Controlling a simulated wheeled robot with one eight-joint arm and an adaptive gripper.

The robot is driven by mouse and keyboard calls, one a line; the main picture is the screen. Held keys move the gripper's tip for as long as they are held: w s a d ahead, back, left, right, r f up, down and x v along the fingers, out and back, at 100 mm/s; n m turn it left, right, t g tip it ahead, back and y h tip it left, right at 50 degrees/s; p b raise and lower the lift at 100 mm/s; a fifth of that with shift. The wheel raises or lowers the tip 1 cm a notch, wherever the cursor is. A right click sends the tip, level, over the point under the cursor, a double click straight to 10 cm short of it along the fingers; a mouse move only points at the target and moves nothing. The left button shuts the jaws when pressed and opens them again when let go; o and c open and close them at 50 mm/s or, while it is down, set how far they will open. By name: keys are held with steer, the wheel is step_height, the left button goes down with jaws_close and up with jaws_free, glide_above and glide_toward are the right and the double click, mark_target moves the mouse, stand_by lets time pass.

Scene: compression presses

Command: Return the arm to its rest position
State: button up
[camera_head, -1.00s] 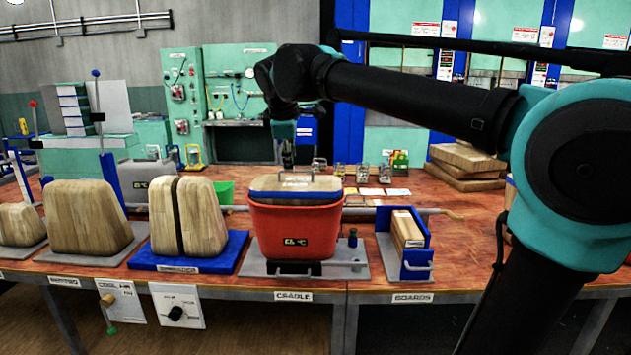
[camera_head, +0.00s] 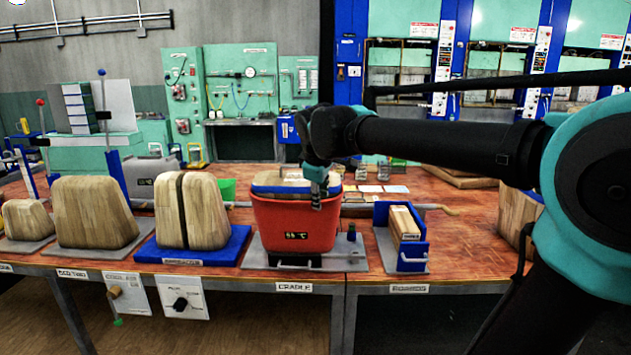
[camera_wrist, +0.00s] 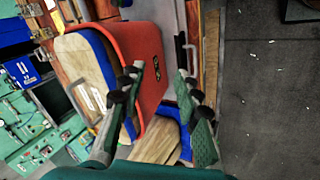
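My arm reaches in from the right in the head view, with my gripper (camera_head: 317,193) pointing down in front of the right part of a red bin (camera_head: 275,226). The red bin (camera_wrist: 146,48) holds a wooden board with a blue edge (camera_wrist: 98,62) and a handle on top. The bin sits on a grey plate labelled CRADLE.
Right of the bin is a blue holder (camera_head: 413,259) with wooden boards. To the left are a split wooden block (camera_head: 205,215) on a blue base and more wooden blocks (camera_head: 90,212). Blue presses stand behind. The right-front wooden tabletop (camera_head: 470,245) is mostly clear.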

steer(key=s+d+f+m+g, duration=0.1)
steer(key=s+d+f+m, duration=0.25)
steer(key=d+f, duration=0.35)
steer(key=s+d+f+m, duration=0.3)
steer(key=s+d+f, duration=0.15)
steer(key=f, duration=0.45)
steer(key=s+d+f+m, duration=0.6)
steer(key=s+f, duration=0.6)
steer(key=f, duration=0.1)
steer(key=shift+s+d+m+g+y, duration=0.15)
steer(key=shift+m+g+y, duration=0.15)
steer(key=shift+m, duration=0.05)
